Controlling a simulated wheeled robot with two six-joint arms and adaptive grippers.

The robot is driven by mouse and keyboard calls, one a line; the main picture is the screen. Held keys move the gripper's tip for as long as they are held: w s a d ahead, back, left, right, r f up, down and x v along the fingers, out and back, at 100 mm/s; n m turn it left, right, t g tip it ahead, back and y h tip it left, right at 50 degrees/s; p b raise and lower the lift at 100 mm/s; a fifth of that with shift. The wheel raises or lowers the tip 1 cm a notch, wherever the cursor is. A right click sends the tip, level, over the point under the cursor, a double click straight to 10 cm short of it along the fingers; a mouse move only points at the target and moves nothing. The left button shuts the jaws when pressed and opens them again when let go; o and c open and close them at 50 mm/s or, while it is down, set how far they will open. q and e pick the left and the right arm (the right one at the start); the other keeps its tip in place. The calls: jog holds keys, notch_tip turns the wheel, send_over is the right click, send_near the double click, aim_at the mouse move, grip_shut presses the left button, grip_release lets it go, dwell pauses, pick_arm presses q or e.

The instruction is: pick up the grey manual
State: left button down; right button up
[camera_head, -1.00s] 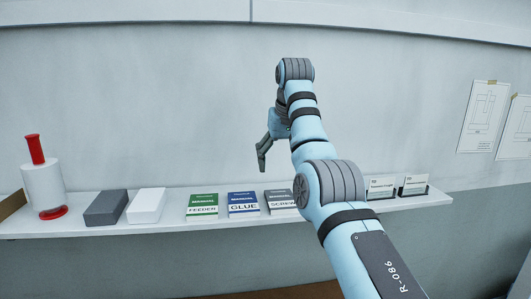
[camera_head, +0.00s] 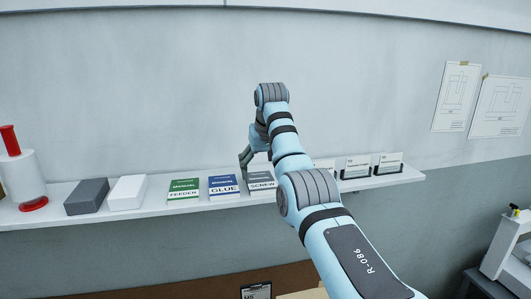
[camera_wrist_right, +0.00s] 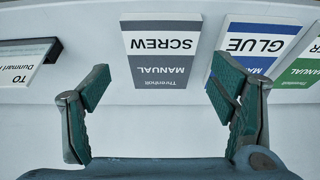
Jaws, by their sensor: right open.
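The grey manual (camera_head: 261,181), labelled SCREW, lies on the white wall shelf, right of the blue GLUE manual, and my right arm hides part of it in the head view. In the right wrist view the grey manual (camera_wrist_right: 161,55) appears upside down, ahead of and between the fingers. My right gripper (camera_head: 245,165) is just above the shelf by the grey manual. In the right wrist view the right gripper (camera_wrist_right: 160,90) is open with nothing between its fingers. My left gripper is not in view.
The blue manual (camera_head: 223,187) and green manual (camera_head: 183,189) lie to the left on the shelf (camera_head: 110,213). A white box (camera_head: 128,192), a dark grey box (camera_head: 87,197) and a white roll (camera_head: 22,180) stand further left. Card holders (camera_head: 356,166) stand to the right.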

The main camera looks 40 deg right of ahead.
aim_at(262, 182)
jog(key=p+x, duration=0.1)
jog(key=x, duration=0.2)
jog(key=shift+w+f, duration=0.1)
jog(key=shift+f, duration=0.2)
jog(key=shift+w+d+f, duration=0.1)
jog(key=shift+w+f, duration=0.2)
jog(key=shift+f, duration=0.2)
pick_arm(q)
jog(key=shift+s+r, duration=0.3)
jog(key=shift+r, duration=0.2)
pick_arm(e)
jog(key=shift+s, duration=0.15)
jog(key=shift+c, duration=0.4)
